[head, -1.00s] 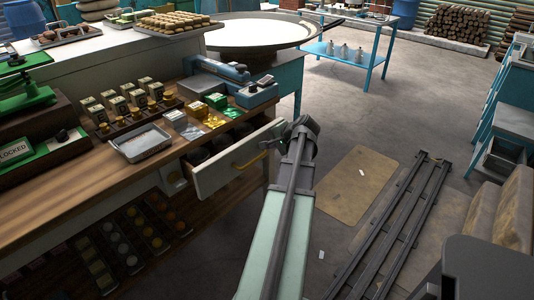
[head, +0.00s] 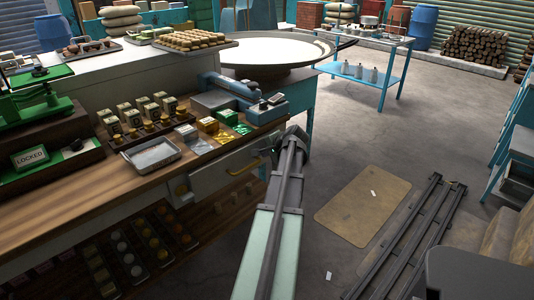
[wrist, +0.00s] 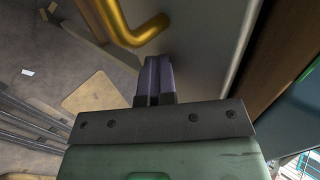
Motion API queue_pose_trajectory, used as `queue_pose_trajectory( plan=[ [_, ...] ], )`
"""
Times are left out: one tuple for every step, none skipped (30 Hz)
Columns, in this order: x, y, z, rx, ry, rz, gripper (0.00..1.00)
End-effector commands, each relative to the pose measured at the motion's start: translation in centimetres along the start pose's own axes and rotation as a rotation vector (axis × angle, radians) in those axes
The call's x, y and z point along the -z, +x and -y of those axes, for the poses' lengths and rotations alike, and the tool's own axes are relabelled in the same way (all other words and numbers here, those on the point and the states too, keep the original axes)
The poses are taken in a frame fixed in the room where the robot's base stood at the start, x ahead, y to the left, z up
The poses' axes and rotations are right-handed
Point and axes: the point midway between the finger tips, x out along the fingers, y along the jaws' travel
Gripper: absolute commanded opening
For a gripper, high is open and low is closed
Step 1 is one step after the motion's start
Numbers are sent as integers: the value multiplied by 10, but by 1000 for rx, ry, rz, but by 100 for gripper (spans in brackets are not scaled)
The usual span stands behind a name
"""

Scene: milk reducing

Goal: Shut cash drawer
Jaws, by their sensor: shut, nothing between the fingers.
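The cash drawer (head: 212,176) is a pale front panel with a brass handle (head: 246,166), set under the wooden counter top. Its front now sits close to the counter's face, and no open interior shows; I cannot tell whether it is fully flush. In the wrist view the brass handle (wrist: 140,36) is at the top, left of the pale drawer front (wrist: 205,45). My gripper (wrist: 153,62) has its dark fingers together and empty, pointing at the drawer front beside the handle. They appear at or very near the panel; contact is unclear. In the head view my wrist mostly hides the fingers.
The wooden counter (head: 130,190) carries a metal tray (head: 152,154), small boxes and a blue device (head: 235,98). A tan mat (head: 362,200) and dark rails (head: 412,235) lie on the floor to the right. Floor beyond is open.

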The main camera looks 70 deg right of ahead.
Motion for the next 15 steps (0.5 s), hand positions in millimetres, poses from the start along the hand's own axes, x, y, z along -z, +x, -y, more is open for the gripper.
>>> queue_pose_trajectory(
  plan=[
    [0, -4, -2, 5, 1, -2, 0],
    [-2, -8, -5, 5, -1, -1, 0],
    [-4, -14, -10, 4, -3, 1, 0],
    [-5, -19, -15, 3, -3, 2, 0],
    [-7, -25, -20, 2, -5, 5, 0],
    [-8, -39, -18, 1, -7, 6, 0],
    [-7, -52, -14, 1, -7, 5, 0],
    [-7, -62, -13, 0, -6, 5, 0],
    [-7, -74, -14, -1, -7, 6, 0],
    [-7, -83, -14, -1, -7, 6, 0],
    [-7, -91, -14, -1, -6, 5, 0],
    [-7, -100, -15, -1, -7, 6, 0],
    [-7, -107, -15, -1, -8, 7, 0],
    [-7, -112, -16, -1, -8, 7, 0],
    [-7, -117, -17, -1, -8, 7, 0]
  ],
)
